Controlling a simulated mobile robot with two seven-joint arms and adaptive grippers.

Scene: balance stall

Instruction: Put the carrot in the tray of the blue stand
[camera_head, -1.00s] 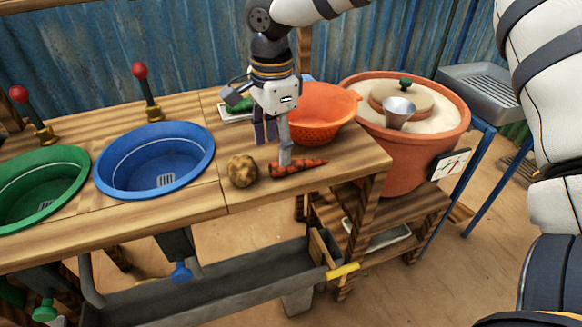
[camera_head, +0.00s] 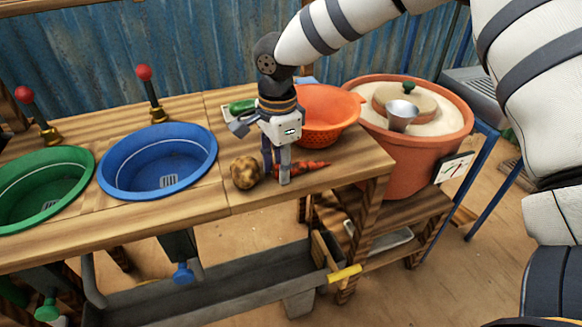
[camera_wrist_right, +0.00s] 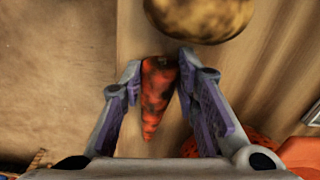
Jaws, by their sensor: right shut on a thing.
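The carrot (camera_head: 312,166) is orange-red with dark patches and lies low over the wooden table near its right front edge. My right gripper (camera_head: 277,180) points down and is shut on the carrot's thick end. In the right wrist view the carrot (camera_wrist_right: 155,95) sits between the two fingers of the right gripper (camera_wrist_right: 160,65), its thin tip toward the palm. I cannot tell whether it touches the table. The blue stand (camera_head: 487,172) is at the right, with a grey ribbed tray (camera_head: 462,82) on top, partly hidden by my arm. My left gripper is out of view.
A potato (camera_head: 246,172) is close left of the gripper and shows in the wrist view (camera_wrist_right: 200,14). An orange colander (camera_head: 325,115) stands behind. A terracotta pot (camera_head: 405,165) with a lid and metal cup stands between table and stand. Blue (camera_head: 112,180) and green (camera_head: 82,165) basins are left.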

